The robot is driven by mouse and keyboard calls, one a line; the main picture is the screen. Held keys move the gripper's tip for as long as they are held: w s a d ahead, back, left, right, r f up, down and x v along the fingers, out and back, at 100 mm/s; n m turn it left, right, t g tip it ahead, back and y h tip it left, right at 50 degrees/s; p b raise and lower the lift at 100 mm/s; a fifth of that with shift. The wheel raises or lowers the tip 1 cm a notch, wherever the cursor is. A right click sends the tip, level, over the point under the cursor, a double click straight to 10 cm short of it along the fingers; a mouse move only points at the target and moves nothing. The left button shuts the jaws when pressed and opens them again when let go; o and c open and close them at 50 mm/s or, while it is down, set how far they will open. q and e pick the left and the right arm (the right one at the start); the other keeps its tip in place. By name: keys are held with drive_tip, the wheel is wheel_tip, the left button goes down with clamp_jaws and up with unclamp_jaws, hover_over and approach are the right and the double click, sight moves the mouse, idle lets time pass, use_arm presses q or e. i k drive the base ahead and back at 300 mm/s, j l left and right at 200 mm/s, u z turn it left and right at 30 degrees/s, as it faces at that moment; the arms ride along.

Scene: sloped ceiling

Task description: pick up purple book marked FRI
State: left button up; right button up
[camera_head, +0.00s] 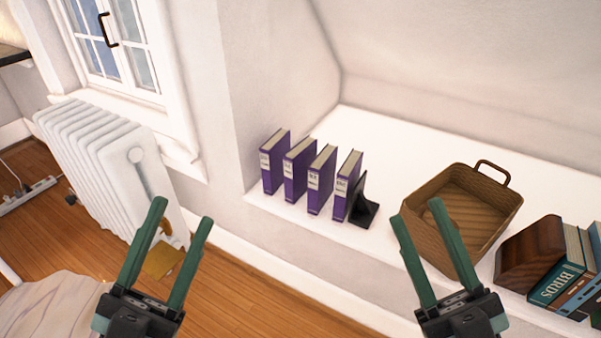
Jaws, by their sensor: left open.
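Several purple books (295,172) with pale spine labels stand upright in a row on the white ledge (385,150). The lettering on the labels is too small to read, so I cannot tell which one is marked FRI. My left gripper (181,212) is open and empty, in front of the ledge, to the left of and lower than the books in the picture. My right gripper (417,212) is open and empty, to the right of the books, overlapping the near left side of a wooden basket (484,222) in the picture.
A black bookend (363,208) stands at the right end of the purple row. At the far right are a brown wooden block (532,252) and other books, one titled BIRDS (561,272). A white radiator (95,160) stands at left under the window. The ledge behind the books is clear.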

sight(295, 162)
drive_tip(key=i+l+u, duration=0.15)
drive_tip(key=i+u, duration=0.25)
drive_tip(key=i+l+u, duration=0.25)
drive_tip(key=u, duration=0.2)
drive_tip(key=i+l+u, duration=0.4)
drive_tip(key=k+j, duration=0.05)
drive_tip(key=k, duration=0.05)
